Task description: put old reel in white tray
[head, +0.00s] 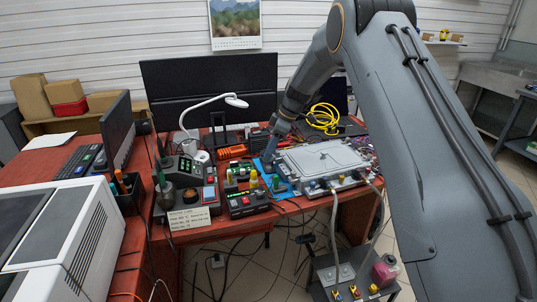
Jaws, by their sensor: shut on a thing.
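My gripper (268,165) is small in the head view, low over the blue mat (262,172) at the middle of the red bench. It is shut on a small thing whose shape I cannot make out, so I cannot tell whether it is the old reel. It is just left of the silver plate (325,158) with hoses. I cannot pick out a white tray; my arm covers much of the right side of the view.
A black and red box (246,203) stands in front of the mat. A soldering station (185,180), a white lamp (205,103) and an orange tool (232,152) are left of my gripper. A yellow cable coil (323,118) lies behind. A low cart (350,285) stands in front.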

